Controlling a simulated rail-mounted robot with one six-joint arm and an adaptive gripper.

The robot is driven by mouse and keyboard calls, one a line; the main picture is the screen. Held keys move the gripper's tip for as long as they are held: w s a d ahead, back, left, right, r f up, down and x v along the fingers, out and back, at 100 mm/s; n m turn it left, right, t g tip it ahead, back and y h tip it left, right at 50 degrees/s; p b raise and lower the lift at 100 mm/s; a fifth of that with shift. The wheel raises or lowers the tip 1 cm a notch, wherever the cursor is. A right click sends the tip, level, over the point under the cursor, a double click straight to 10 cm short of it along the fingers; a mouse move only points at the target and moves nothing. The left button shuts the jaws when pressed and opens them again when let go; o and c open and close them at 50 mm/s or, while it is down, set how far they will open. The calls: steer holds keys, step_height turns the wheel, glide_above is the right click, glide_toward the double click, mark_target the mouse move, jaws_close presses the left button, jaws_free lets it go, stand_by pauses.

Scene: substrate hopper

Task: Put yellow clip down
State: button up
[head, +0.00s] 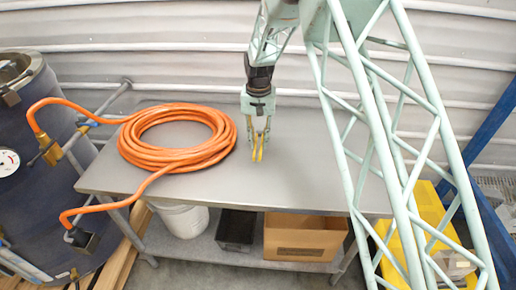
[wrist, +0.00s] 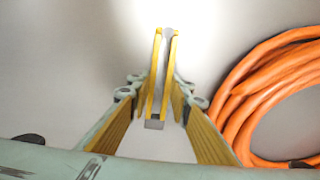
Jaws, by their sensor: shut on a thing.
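The yellow clip (head: 257,153) is a small piece with two narrow legs. It hangs below my gripper (head: 259,126) over the grey metal table (head: 310,160), right of the orange hose coil. I cannot tell whether its tips touch the tabletop. In the wrist view the clip (wrist: 153,78) lies between the yellow-padded fingers of my gripper (wrist: 162,92), with its legs pointing away and a small grey part at its near end. My gripper is shut on it.
A coiled orange hose (head: 140,152) lies on the table's left part and runs to a dark blue tank (head: 40,150). The tabletop right of the clip is bare. A bucket (head: 182,221), a black bin (head: 236,230) and a cardboard box (head: 305,238) stand below.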

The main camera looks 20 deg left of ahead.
mark_target(258, 154)
steer(key=shift+a+f, duration=0.15)
steer(key=shift+f, duration=1.65)
steer(key=shift+f, duration=0.2)
steer(key=o, duration=0.8)
steer(key=shift+r, duration=0.15)
step_height(258, 154, up, 12)
steer(key=shift+r, duration=0.1)
